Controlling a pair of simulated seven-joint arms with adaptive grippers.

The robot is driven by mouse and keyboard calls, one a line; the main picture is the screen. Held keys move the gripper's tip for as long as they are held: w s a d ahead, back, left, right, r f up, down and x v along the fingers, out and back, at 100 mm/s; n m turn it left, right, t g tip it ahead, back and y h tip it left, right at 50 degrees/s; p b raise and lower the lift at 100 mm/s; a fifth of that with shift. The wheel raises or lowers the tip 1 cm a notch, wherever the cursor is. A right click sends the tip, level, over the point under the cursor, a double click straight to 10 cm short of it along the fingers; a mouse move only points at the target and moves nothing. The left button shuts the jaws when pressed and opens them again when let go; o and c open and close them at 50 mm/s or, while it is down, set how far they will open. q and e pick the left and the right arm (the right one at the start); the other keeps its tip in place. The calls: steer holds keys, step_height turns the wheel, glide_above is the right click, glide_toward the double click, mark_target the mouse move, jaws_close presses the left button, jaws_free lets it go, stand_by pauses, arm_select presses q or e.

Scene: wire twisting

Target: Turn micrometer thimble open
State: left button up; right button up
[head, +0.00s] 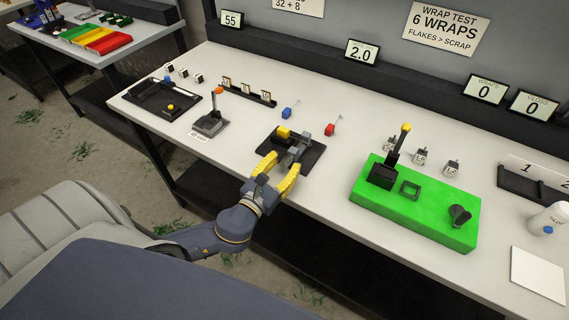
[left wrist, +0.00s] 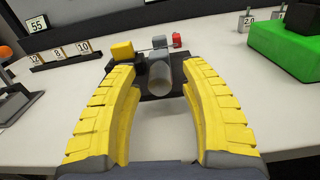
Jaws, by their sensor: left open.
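The micrometer stands on a black base (head: 309,160) near the front edge of the bench. It has a yellow block (head: 284,132) and a grey cylindrical thimble (head: 292,155), whose round end faces my wrist. In the left wrist view the thimble (left wrist: 176,98) shows between the two yellow fingers, with the yellow block (left wrist: 122,50) behind the left finger. My left gripper (head: 284,162) is open at the thimble, one finger to each side, with a visible gap around it. My right gripper is not in view.
A red block (head: 329,129) and a blue block (head: 287,113) stand behind the micrometer. A green fixture (head: 415,212) with a yellow-tipped lever is to the right. A small stand with an orange-tipped lever (head: 211,122) is to the left.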

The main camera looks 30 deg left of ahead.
arm_select(q)
steer(key=shift+o, duration=0.4)
steer(key=shift+w, duration=0.15)
jaws_close()
